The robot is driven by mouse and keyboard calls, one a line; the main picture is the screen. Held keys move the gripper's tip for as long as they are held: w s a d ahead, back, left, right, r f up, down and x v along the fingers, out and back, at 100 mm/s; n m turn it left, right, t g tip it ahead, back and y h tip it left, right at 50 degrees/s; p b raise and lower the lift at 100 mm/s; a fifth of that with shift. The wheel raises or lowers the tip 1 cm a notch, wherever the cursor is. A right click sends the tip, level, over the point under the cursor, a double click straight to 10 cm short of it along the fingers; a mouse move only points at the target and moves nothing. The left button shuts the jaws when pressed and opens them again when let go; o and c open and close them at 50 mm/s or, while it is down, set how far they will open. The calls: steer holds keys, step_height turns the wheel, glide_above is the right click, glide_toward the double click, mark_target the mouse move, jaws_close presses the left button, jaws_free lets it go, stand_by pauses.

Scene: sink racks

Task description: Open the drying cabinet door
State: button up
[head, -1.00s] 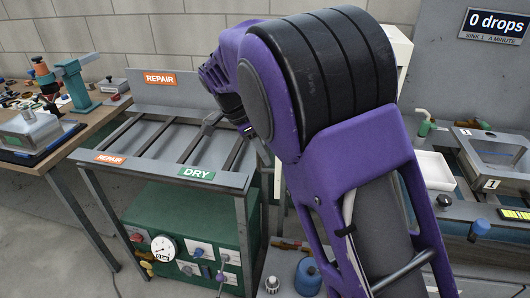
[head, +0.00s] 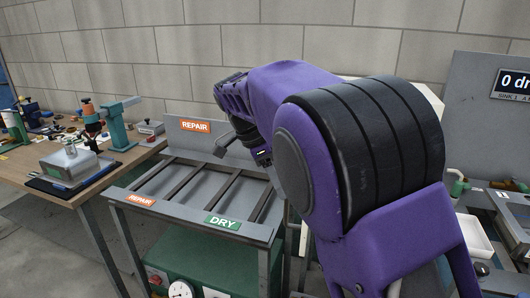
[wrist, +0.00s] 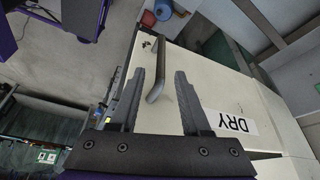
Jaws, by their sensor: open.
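The drying cabinet (wrist: 205,75) is a pale box with a black-on-white DRY label (wrist: 235,124) in the wrist view. A dark bar handle (wrist: 157,88) stands on its pale face. My gripper (wrist: 161,72) is open, and the handle appears between its two fingers in the picture. Nothing is gripped; I cannot tell how far the fingers are from the bar. The door looks shut.
A slotted grey rack (head: 190,190) with REPAIR and green DRY signs stands at left, over a green unit (head: 190,260). A wooden workbench (head: 90,175) with tools is farther left. A sink bench with a white tray (head: 470,238) is at right.

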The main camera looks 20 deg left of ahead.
steer(key=p+v, duration=0.1)
steer(key=v, duration=0.7)
steer(key=shift+r, duration=0.25)
steer(key=shift+a, duration=0.15)
